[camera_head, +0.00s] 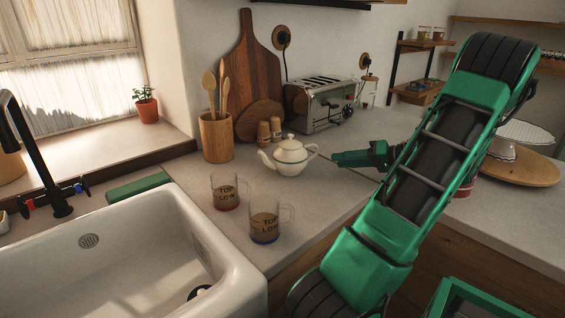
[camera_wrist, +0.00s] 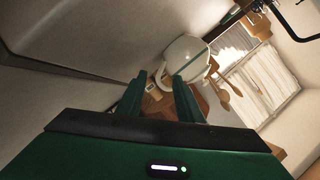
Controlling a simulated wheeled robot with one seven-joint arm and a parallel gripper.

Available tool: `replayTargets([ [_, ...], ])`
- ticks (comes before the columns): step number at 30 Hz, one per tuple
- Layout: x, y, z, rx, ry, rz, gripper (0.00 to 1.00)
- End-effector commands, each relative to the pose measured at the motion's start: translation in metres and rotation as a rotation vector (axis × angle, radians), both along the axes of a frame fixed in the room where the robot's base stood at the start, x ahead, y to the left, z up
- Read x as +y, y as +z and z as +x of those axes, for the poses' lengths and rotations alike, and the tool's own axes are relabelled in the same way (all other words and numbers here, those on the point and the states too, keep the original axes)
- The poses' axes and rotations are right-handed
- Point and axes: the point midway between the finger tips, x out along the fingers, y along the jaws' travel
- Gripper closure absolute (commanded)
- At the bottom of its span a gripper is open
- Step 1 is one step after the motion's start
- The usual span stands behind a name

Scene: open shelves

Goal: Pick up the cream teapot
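The cream teapot (camera_head: 290,157) stands upright on the counter, spout to the left and handle to the right. My gripper (camera_head: 336,158) is just right of the handle, level with it, with a small gap showing. In the wrist view the teapot (camera_wrist: 185,54) is ahead of my open gripper (camera_wrist: 160,78). Its handle shows between the two fingertips, and the fingers hold nothing. Whether the handle is in depth between the fingers is hard to tell.
Two glass mugs (camera_head: 225,191) (camera_head: 265,222) stand in front of the teapot, near the sink (camera_head: 140,270). Behind it are small wooden-topped shakers (camera_head: 263,133), a utensil crock (camera_head: 216,138), cutting boards (camera_head: 253,70) and a toaster (camera_head: 318,106). A wooden board (camera_head: 520,170) lies at right.

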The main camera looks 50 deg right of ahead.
Motion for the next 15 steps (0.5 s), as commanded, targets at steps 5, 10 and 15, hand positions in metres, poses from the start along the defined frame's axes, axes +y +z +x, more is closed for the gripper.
replayTargets([
  [5,-0.014,0.007,-0.009,-0.084,-0.068,0.069,0.67],
  [10,-0.015,0.007,0.001,-0.097,-0.075,0.078,0.67],
  [15,-0.010,0.000,0.024,-0.095,-0.074,0.078,0.67],
])
